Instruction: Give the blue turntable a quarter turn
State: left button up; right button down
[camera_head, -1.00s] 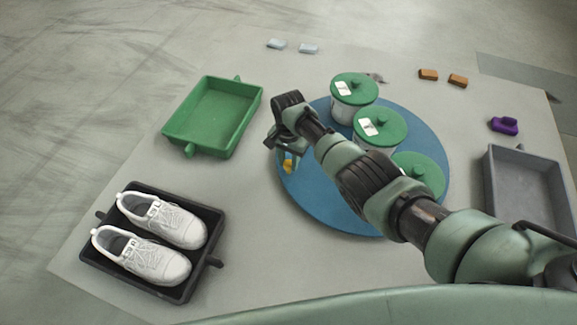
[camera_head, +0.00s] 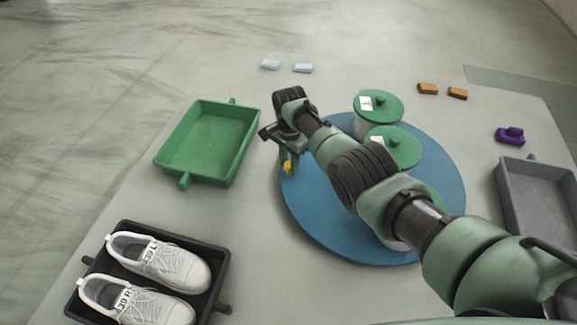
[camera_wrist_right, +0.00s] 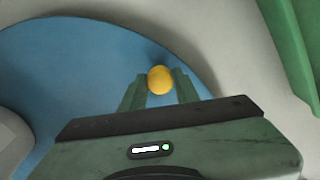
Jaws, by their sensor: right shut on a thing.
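The blue turntable (camera_head: 325,215) is a round disc lying on the table, partly hidden by my right arm. Near its left edge stands a yellow knob (camera_head: 287,168), which also shows as a yellow ball in the right wrist view (camera_wrist_right: 160,79). My right gripper (camera_head: 289,158) is over that edge and shut on the yellow knob, with one finger on each side. White canisters with green lids stand on the disc: a far one (camera_head: 378,105), a middle one (camera_head: 398,147), and a near one mostly hidden behind my arm. My left gripper is out of view.
A green tray (camera_head: 172,170) lies left of the turntable. A black tray (camera_head: 219,273) with white shoes is at the front left. A grey tray (camera_head: 535,182) and a purple object (camera_head: 510,136) are at right. Small orange (camera_head: 428,88) and pale blocks (camera_head: 302,68) lie at the back.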

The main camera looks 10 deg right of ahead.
jog(key=shift+w, duration=0.15)
dwell(0.3)
jog(key=c, duration=1.1)
grip_release()
jog(key=shift+o, duration=0.2)
notch_tip(320, 180, up, 7)
jog(key=p, duration=0.2)
jog(key=shift+p, duration=0.4)
jog(key=shift+r, duration=0.4)
